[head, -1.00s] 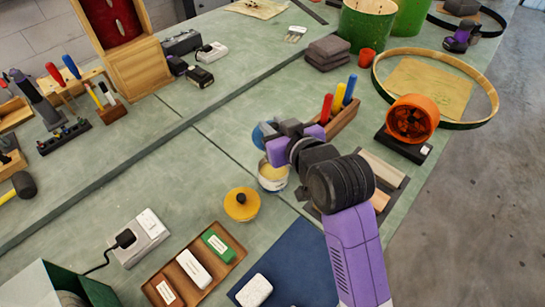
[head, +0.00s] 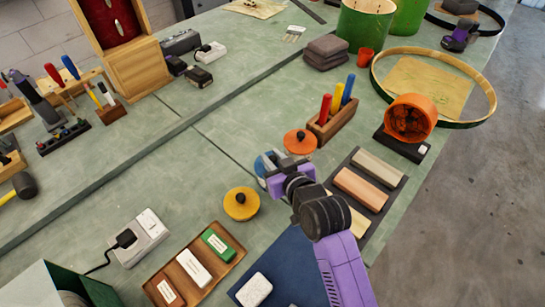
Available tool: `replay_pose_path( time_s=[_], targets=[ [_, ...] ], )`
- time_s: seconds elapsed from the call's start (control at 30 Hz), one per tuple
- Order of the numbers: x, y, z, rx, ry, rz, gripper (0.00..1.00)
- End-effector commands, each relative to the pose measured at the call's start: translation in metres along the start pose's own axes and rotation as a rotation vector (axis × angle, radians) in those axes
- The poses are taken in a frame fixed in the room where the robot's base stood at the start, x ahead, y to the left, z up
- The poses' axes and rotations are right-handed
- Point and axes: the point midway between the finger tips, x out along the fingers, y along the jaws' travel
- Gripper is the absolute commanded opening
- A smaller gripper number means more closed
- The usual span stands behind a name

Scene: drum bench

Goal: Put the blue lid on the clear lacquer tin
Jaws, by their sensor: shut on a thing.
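The blue lid (head: 262,168) shows at the left side of my gripper (head: 276,166), partly covered by the jaws. My gripper is shut on it. The clear lacquer tin cannot be made out clearly; my gripper and the lid cover the spot where it stood. I cannot tell whether the lid touches the tin or how level it sits.
A yellow lid (head: 241,204) with a black knob lies left of my gripper, and an orange lid (head: 300,141) lies behind it. A block with coloured tools (head: 334,124) stands further back. Wooden strips (head: 361,187) lie to the right.

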Motion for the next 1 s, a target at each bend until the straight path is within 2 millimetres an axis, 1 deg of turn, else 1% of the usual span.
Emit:
replay_pose_path(
  time_s=[0.23, 0.27, 0.33, 0.37, 0.63, 0.77, 0.87, 1.0],
  targets=[
    [0.002, 0.0, 0.004, 0.0, 0.0, 0.0, 0.0],
    [0.001, 0.0, 0.003, 0.0, 0.0, 0.0, 0.28],
    [0.001, 0.0, 0.003, 0.0, -0.001, 0.0, 0.42],
    [0.001, 0.0, 0.003, 0.0, -0.001, 0.0, 0.44],
    [0.001, 0.0, 0.002, 0.0, -0.001, 0.0, 0.44],
    [-0.002, 0.0, -0.001, 0.0, -0.001, 0.0, 0.44],
    [-0.013, 0.0, 0.001, 0.0, -0.001, 0.0, 0.44],
    [-0.038, 0.0, 0.001, 0.0, 0.0, 0.001, 0.44]
  ],
)
